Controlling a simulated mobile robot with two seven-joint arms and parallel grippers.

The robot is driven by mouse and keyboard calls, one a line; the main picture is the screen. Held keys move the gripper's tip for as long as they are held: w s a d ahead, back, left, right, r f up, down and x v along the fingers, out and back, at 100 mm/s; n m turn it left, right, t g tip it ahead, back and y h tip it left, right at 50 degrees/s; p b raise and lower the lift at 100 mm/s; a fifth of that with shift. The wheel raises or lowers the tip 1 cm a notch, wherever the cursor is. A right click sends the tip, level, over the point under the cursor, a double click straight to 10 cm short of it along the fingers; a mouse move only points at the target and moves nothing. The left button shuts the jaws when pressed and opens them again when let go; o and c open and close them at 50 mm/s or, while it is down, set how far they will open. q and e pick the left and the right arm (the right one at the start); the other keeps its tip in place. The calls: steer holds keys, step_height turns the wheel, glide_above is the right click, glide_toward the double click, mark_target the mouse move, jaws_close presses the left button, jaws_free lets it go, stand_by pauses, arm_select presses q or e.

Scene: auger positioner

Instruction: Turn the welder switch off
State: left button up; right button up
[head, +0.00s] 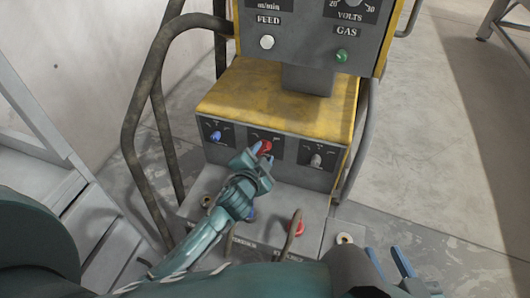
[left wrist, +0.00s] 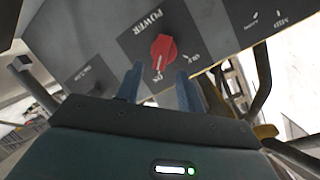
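The welder (head: 270,100) is a yellow and dark grey machine. Its front panel carries a red power switch (head: 265,147), a rotary knob at the middle. In the left wrist view the red switch (left wrist: 163,50) sits under the word POWER, and its white mark points toward ON. The OFF label is to the right. My left gripper (head: 258,154) is at the switch in the head view. In the left wrist view its blue fingers are apart, one on each side below the knob; contact cannot be told. My right gripper (head: 389,263) is open and empty at the bottom right.
A blue knob (head: 215,136) and a grey knob (head: 316,160) flank the switch. Bent metal bars (head: 140,110) stand at the welder's left. Cables and a red connector (head: 296,228) are below the panel. The floor (head: 440,130) at right is clear.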

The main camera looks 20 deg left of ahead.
mark_target(264, 148)
arm_select(q)
steer(key=shift+x, duration=1.3)
steer(key=shift+c, duration=0.4)
jaws_close()
